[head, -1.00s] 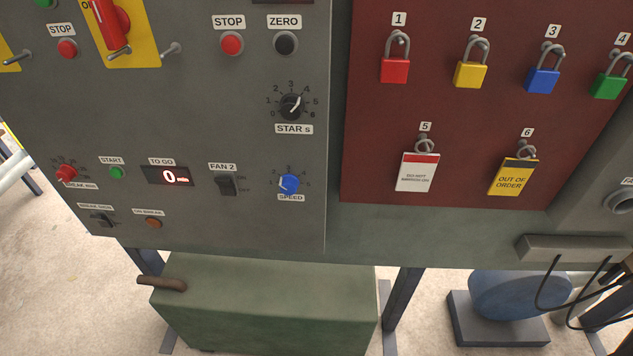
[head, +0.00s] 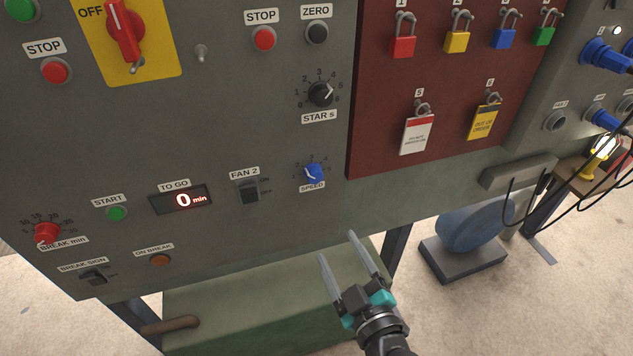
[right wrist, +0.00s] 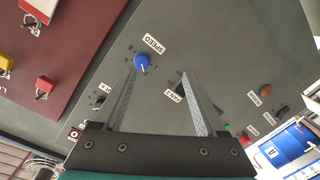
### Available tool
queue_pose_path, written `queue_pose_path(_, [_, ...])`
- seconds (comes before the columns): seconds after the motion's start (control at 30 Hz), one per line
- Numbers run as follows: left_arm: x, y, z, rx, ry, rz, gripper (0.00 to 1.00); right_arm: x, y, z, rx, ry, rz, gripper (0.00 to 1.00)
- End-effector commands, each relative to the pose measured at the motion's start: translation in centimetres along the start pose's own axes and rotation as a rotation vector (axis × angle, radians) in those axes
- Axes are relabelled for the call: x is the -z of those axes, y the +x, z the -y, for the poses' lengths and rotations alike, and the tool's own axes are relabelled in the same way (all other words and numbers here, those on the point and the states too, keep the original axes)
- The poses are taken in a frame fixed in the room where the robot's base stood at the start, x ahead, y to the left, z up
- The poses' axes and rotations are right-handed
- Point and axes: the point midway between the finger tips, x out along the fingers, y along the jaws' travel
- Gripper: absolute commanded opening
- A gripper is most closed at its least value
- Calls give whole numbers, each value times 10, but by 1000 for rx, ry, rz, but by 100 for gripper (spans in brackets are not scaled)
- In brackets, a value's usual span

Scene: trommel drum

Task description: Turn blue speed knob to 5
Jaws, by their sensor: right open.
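The blue speed knob (head: 314,174) sits low on the grey panel above its SPEED label. Its white pointer line points to the upper left in the head view, at the low end of the scale. It also shows in the right wrist view (right wrist: 142,62), beyond and slightly left of midway between the fingertips. My right gripper (head: 336,245) is open and empty, below the knob and apart from it, with its fingers pointing up toward the panel. My left gripper is not in view.
The FAN 2 switch (head: 249,191) is left of the knob, and the black STAR s knob (head: 321,93) is above it. A dark red board (head: 450,90) with padlocks and tags is to the right. A green box (head: 235,305) stands below the panel.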

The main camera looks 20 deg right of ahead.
Motion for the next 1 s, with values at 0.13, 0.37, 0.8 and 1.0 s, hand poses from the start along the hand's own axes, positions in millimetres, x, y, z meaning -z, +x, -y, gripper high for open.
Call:
queue_pose_path(0.13, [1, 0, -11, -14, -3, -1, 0, 24, -2, -23, -59, -32, -47, 74])
queue_pose_path(0.37, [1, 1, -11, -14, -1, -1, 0, 30, 12, -30, -75, -38, -58, 74])
queue_pose_path(0.8, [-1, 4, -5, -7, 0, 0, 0, 34, 80, -34, -73, -36, -58, 74])
queue_pose_path(1.0, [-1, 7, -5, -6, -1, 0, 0, 36, 111, -35, -71, -36, -57, 74])
